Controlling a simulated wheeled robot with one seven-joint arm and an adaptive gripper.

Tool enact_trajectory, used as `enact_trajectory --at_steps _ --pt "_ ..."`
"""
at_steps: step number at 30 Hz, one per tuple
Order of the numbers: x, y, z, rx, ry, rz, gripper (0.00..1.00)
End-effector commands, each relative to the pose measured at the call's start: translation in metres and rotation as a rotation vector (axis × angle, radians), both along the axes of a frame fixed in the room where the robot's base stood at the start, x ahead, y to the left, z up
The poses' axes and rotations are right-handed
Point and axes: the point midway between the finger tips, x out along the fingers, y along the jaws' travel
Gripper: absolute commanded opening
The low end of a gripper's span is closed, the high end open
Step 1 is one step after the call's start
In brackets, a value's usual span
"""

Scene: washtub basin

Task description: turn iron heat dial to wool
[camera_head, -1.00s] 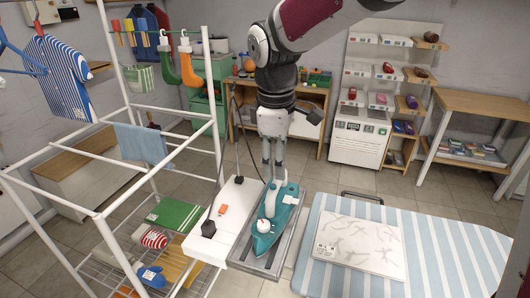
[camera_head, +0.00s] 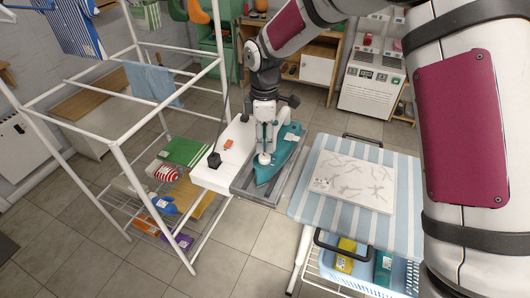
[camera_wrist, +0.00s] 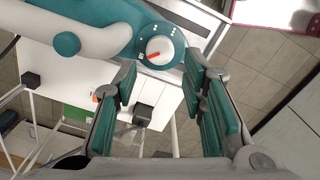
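A teal iron (camera_head: 283,158) with a white handle lies on the metal rest at the end of the white board. Its round white heat dial (camera_wrist: 160,50) has a red pointer (camera_wrist: 154,56) aimed to the lower left in the wrist view. Small marks sit around the dial on the teal body; they are too small to read. My gripper (camera_wrist: 162,78) is open, its teal-padded fingers on either side of the space just below the dial in that picture. In the head view my gripper (camera_head: 265,148) is directly over the dial; contact cannot be told.
A white drying rack (camera_head: 120,150) stands at left. The white board (camera_head: 222,172) holds an orange item (camera_head: 229,142) and a black knob-like piece (camera_head: 214,159). A striped ironing board (camera_head: 305,190) with a white panel (camera_head: 350,182) is at right. The floor in front is clear.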

Motion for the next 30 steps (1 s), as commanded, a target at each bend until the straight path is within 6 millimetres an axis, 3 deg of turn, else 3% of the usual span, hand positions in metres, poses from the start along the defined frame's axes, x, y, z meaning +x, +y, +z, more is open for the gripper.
enact_trajectory --at_steps 3,10,23,27,28,30 --pt "-0.001 0.000 -0.023 -0.001 0.004 0.001 0.38" --pt "-0.001 0.000 -0.052 0.000 0.002 -0.001 0.38" --pt "0.000 0.000 -0.061 0.000 0.000 -0.001 0.38" --pt "0.000 0.000 -0.060 0.000 0.000 -0.001 0.06" --pt "0.000 0.000 -0.060 0.000 0.000 -0.001 0.01" --pt "0.000 0.000 -0.060 0.000 0.000 -0.001 0.01"
